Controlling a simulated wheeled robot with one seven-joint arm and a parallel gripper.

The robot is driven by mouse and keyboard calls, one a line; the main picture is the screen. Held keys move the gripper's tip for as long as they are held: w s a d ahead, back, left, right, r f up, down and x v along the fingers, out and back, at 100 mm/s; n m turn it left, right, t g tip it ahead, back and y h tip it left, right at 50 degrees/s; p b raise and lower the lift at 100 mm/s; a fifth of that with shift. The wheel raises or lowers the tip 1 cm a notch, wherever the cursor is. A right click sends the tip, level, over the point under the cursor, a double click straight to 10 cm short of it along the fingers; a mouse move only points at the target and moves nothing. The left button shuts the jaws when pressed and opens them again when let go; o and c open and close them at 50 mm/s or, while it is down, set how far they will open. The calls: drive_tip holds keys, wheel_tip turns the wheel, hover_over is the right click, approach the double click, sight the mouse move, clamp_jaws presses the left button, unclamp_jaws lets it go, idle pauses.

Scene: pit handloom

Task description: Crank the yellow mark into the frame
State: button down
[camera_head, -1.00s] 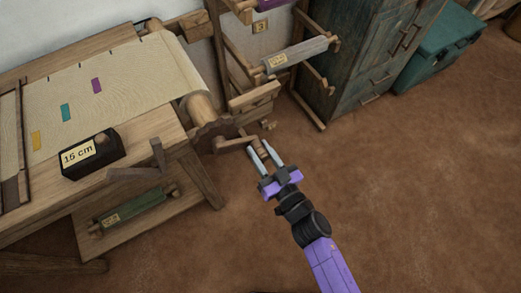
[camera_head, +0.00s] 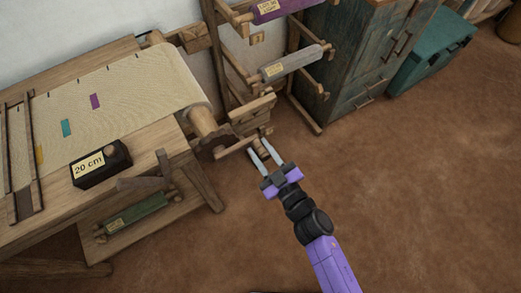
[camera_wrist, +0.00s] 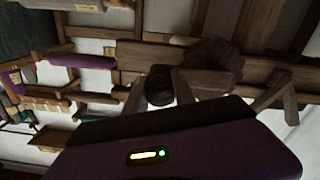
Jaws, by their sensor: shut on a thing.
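A teal mark (camera_head: 66,128) and a purple mark (camera_head: 95,101) lie farther right on the cloth. My gripper (camera_head: 262,149) is shut on the wooden crank handle (camera_head: 263,155), at the end of the crank arm (camera_head: 236,147) by the toothed wheel (camera_head: 215,144). The black counter box (camera_head: 101,165) reads "20 cm".
A wooden lever (camera_head: 147,183) stands at the loom's near edge. A green roll (camera_head: 137,212) lies on the lower shelf. A rack with a grey roll (camera_head: 292,62) and a purple roll (camera_head: 280,8) stands behind the crank. The brown floor (camera_head: 420,190) at right is clear.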

wheel_tip(320, 180, up, 3)
drive_tip(key=n+p, duration=0.1)
drive_tip(key=n, duration=0.2)
drive_tip(key=shift+s+a+p, duration=0.1)
drive_tip(key=shift+a+p, duration=0.05)
drive_tip(key=shift+p, duration=0.15)
drive_tip(key=n, duration=0.1)
drive_tip(key=r+n, duration=0.1)
drive_tip(key=r+p, duration=0.1)
drive_tip(key=shift+s+a+n, duration=0.25)
drive_tip(key=shift+a+n, duration=0.1)
drive_tip(key=shift+n, duration=0.05)
drive_tip(key=shift+s+a+r+n, duration=0.4)
drive_tip(key=shift+a+r+n, duration=0.25)
drive_tip(key=shift+n, duration=0.5)
drive_tip(key=shift+s+a+r+n, duration=0.45)
drive_tip(key=shift+r+n, duration=0.25)
drive_tip(key=shift+n, duration=0.45)
drive_tip(key=shift+a, duration=0.1)
drive_tip(key=c, duration=1.1)
unclamp_jaws()
drive_tip(key=shift+o, duration=0.2)
